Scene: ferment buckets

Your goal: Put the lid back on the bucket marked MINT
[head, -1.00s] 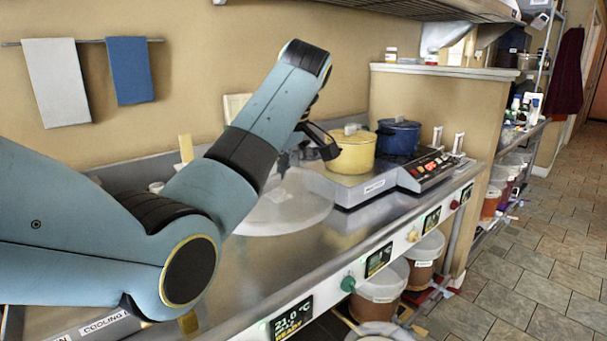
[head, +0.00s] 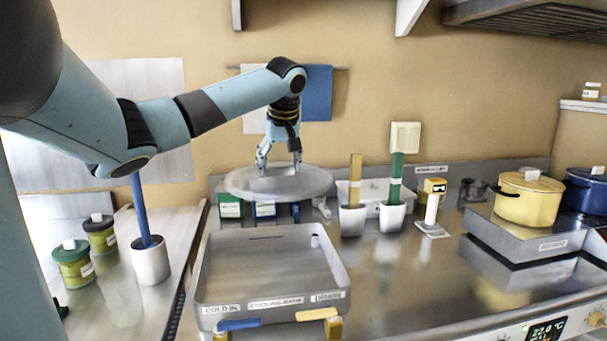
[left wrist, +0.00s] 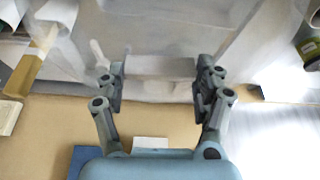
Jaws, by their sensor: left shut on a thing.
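My left gripper (head: 280,164) is shut on the handle of a round, translucent lid (head: 240,184). It holds the lid roughly level above the back of the steel counter, behind the cooling bath tray. In the left wrist view my gripper (left wrist: 160,80) has its two fingers on either side of the pale handle (left wrist: 160,67), and the see-through lid (left wrist: 160,40) spreads blurred beyond them. No bucket marked MINT shows in the current views. My right gripper is not in view.
The open cooling bath tray (head: 345,283) stands at the counter's front. Right of it are two white holders (head: 353,221) with upright handles, a small yellow-topped device (head: 433,205) and a yellow pot (head: 528,200).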

